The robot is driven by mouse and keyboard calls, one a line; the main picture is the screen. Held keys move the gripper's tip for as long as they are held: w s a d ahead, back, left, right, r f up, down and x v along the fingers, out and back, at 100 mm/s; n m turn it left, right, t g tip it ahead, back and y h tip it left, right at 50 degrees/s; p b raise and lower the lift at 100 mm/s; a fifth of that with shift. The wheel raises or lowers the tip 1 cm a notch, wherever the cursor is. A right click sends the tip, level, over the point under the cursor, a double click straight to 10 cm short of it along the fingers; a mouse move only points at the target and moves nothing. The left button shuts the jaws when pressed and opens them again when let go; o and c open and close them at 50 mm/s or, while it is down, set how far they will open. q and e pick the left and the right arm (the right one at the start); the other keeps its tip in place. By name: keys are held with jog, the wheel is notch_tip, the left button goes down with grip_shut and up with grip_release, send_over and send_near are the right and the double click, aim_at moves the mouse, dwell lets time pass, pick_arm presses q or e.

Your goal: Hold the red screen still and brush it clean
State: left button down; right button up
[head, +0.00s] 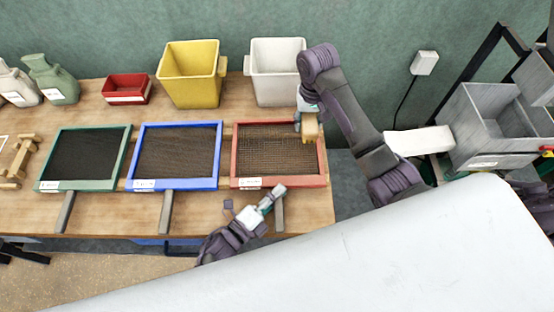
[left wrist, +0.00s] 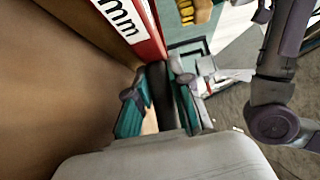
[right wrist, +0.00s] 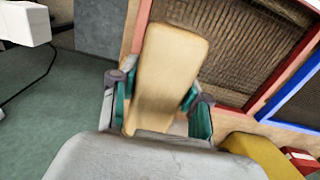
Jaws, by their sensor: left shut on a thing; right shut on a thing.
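The red screen (head: 236,160), with a mesh inside its frame, lies at the right end of the table. Its grey handle (head: 279,210) points toward me. My left gripper (head: 275,196) is shut on this handle; the left wrist view shows the dark handle (left wrist: 159,95) between the fingers, close to the red frame (left wrist: 150,48). My right gripper (head: 307,108) is shut on a wooden brush (head: 310,127) over the screen's right side. The brush's pale wooden body (right wrist: 165,75) fills the right wrist view's middle. I cannot tell whether its bristles touch the mesh.
A blue screen (head: 183,184) and a green screen (head: 60,185) lie to the left. Behind stand a yellow bin (head: 190,88), a white bin (head: 277,88) and a small red box (head: 127,90). A grey machine (head: 483,125) stands right of the table.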

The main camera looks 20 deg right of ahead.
dwell(0.4)
pick_arm(q)
jog(key=c, duration=1)
grip_release()
jog(key=shift+o, duration=0.2)
jog(key=v, duration=1.2)
